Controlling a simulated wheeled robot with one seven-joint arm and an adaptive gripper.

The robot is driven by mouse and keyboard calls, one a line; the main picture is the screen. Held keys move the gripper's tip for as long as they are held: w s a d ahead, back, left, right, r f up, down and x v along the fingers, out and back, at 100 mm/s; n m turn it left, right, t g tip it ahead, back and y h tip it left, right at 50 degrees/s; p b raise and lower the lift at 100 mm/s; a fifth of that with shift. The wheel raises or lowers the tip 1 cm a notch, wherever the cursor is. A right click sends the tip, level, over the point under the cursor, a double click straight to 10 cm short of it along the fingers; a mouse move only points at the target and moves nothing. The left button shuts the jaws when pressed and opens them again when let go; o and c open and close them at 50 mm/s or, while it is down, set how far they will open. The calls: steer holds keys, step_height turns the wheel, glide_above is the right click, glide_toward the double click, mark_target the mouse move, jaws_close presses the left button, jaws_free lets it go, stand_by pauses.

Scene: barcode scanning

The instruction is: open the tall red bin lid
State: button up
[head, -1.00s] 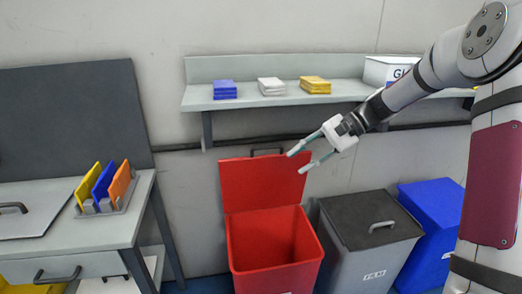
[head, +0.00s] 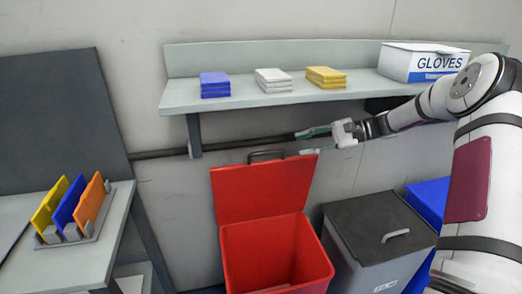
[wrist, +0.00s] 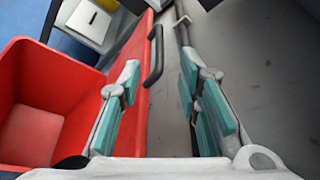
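The tall red bin (head: 275,255) stands on the floor with its lid (head: 262,190) raised upright against the wall side. The inside of the bin is visible and looks empty. The lid's dark handle (head: 267,155) is at its top edge; it also shows in the wrist view (wrist: 154,55). My gripper (head: 308,142) is open, above the lid's top right corner. In the wrist view the teal fingers of my gripper (wrist: 160,105) are spread apart, with the lid's edge and handle beyond and between them. Nothing is held.
A grey lidded bin (head: 375,240) and a blue bin (head: 428,200) stand to the right. Above is a shelf (head: 350,88) with blue, white and yellow stacks and a GLOVES box (head: 423,62). A table (head: 95,255) with colored panels in a rack is at left.

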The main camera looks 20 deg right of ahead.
mark_target(269, 152)
steer(key=b+x, duration=0.1)
steer(key=x, duration=1.2)
steer(key=shift+a, duration=0.15)
jaws_close()
